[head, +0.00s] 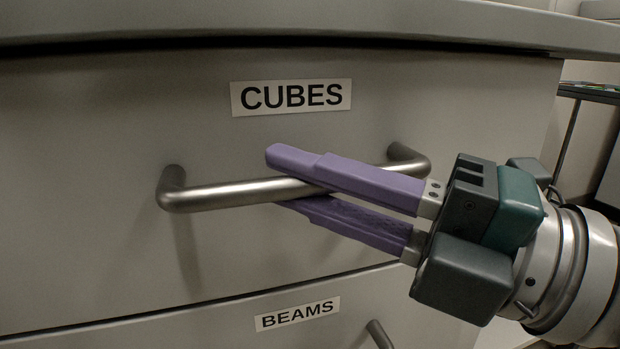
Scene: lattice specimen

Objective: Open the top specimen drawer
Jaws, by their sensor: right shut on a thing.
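The top drawer (100,130) is grey with a white label reading CUBES (291,97). Its front looks closed under the cabinet's top edge. A metal bar handle (225,194) runs across the drawer front below the label. My right gripper (285,178) comes in from the right, with purple fingers above and below the bar, shut on the handle. The fingers hide part of the bar's middle and right. My left gripper is not in view.
A lower drawer (200,338) labelled BEAMS (297,314) sits beneath, with part of its handle (379,335) showing. The cabinet top (300,18) overhangs above. A dark shelf or table (590,93) stands at the far right.

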